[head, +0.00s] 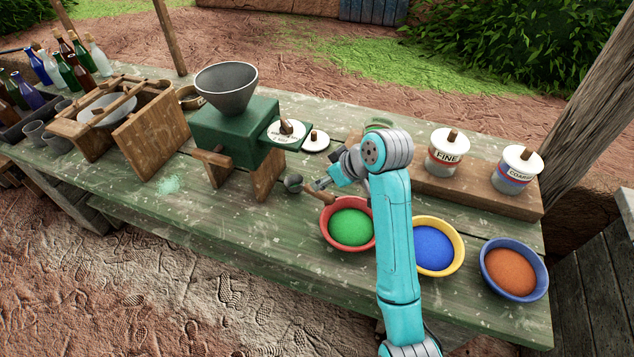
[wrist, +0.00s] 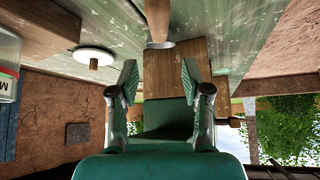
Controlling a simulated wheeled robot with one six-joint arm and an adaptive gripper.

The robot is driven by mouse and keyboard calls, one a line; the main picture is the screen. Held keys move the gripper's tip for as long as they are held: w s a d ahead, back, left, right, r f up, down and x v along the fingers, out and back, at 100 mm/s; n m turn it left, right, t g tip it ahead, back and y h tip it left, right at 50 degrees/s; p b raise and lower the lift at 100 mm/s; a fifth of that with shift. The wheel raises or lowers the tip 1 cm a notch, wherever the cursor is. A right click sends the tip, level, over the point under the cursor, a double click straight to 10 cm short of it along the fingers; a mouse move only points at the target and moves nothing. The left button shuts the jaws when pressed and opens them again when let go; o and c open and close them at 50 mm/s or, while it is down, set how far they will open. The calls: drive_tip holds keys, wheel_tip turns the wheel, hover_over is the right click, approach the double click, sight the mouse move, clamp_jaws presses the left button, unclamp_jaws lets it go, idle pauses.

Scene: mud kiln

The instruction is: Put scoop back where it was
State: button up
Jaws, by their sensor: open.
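The scoop has a grey metal bowl (head: 293,183) and a wooden handle (head: 322,197). It lies on the green table between the green mill and the red-rimmed bowl, its handle towards that bowl. In the wrist view a wooden handle (wrist: 157,20) with a grey metal end shows at the top, beyond my fingertips. My gripper (head: 320,184) is beside the scoop, just behind its handle in the head view. In the wrist view my gripper (wrist: 158,72) has its fingers apart with nothing held between them. Whether a finger touches the scoop is not clear.
The green mill (head: 232,132) stands left of my gripper. Bowls of green (head: 350,227), blue (head: 433,247) and orange (head: 512,270) powder line the front right. The front left table is clear.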

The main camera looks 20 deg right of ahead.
drive_tip(key=v, duration=0.4)
drive_tip(key=shift+s+d+r, duration=0.1)
drive_tip(key=shift+s+r, duration=0.05)
drive_tip(key=shift+r, duration=0.05)
idle(0.4)
